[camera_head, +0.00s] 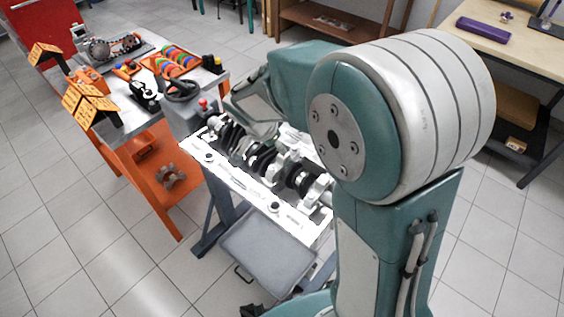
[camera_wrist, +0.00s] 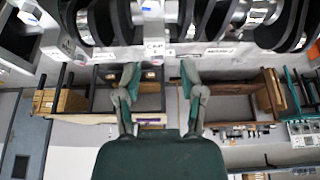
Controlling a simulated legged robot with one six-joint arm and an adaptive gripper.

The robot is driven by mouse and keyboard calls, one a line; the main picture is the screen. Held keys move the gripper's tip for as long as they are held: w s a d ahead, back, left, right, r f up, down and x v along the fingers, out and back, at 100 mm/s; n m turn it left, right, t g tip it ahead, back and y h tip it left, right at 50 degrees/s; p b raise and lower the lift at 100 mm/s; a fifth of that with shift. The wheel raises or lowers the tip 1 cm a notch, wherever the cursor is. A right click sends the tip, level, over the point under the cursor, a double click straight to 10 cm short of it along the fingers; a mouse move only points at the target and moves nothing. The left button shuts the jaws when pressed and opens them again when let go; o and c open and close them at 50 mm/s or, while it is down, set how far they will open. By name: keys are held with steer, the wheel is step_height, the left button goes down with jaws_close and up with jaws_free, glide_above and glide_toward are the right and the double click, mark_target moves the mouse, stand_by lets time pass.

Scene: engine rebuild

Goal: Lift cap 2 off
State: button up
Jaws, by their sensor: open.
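The crankshaft (camera_head: 262,160) lies in the pale engine block (camera_head: 228,175) on a stand, in the middle of the head view. Bright metal caps (camera_head: 275,170) sit across it. In the wrist view, dark crank webs (camera_wrist: 118,22) fill the top. A light metal cap (camera_wrist: 150,12) shows between them, with a small white label (camera_wrist: 153,48) below it; I cannot read its number. My gripper (camera_wrist: 159,72) is open and empty, its fingers apart on either side of the label, pointing toward the block. In the head view my arm hides the fingers.
An orange bench (camera_head: 150,185) at left holds an orange tray (camera_head: 170,62) of coloured rings and other parts. A grey tray (camera_head: 268,255) hangs below the block. A wooden table (camera_head: 515,55) stands at back right. Floor is clear at front left.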

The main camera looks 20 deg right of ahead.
mark_target(284, 162)
steer(key=shift+w+d+f, duration=0.1)
steer(key=shift+f, duration=0.35)
steer(key=x, duration=0.5)
steer(key=shift+d+f, duration=0.15)
steer(key=shift+d, duration=0.35)
steer(key=shift+a, duration=0.1)
steer(key=shift+a, duration=0.1)
jaws_close()
